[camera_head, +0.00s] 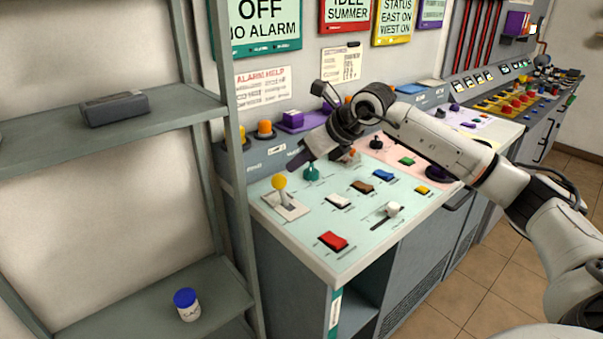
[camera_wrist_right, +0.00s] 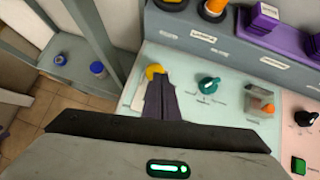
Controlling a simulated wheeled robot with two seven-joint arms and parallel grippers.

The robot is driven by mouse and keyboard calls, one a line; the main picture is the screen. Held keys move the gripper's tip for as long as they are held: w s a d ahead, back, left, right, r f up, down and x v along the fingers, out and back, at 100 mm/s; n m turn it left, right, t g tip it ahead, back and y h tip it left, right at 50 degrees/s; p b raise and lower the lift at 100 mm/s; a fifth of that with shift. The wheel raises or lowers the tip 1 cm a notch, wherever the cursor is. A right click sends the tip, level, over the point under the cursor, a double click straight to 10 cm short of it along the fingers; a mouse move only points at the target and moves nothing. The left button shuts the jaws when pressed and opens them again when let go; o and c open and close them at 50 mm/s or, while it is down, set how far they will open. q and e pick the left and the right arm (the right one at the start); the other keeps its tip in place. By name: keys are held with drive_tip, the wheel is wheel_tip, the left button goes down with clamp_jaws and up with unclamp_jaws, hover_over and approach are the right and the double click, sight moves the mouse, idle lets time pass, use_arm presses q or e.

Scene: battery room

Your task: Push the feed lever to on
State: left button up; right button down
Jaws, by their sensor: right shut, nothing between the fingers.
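A lever with a yellow ball knob (camera_head: 279,183) stands on a pale plate (camera_head: 284,207) at the left end of the light green console panel. I take it as the feed lever; its label is too small to read. My right gripper (camera_head: 294,163) is shut and empty, just above and behind the knob in the head view. In the right wrist view the shut fingers (camera_wrist_right: 161,92) reach towards the yellow knob (camera_wrist_right: 153,71) and partly cover the lever and its plate. I cannot tell whether they touch it. My left gripper is not in view.
A teal rotary knob (camera_head: 311,172) is close beside the gripper. A white rocker (camera_head: 338,200), a red rocker (camera_head: 333,240) and a white-knobbed slider (camera_head: 392,209) share the panel. A grey shelf rack (camera_head: 238,160) stands left of the console. Orange buttons (camera_head: 265,128) line the back.

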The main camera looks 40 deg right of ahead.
wheel_tip(320, 180, up, 10)
drive_tip(key=s+d, duration=0.1)
drive_tip(key=shift+s+d, duration=0.25)
drive_tip(key=shift+s, duration=0.15)
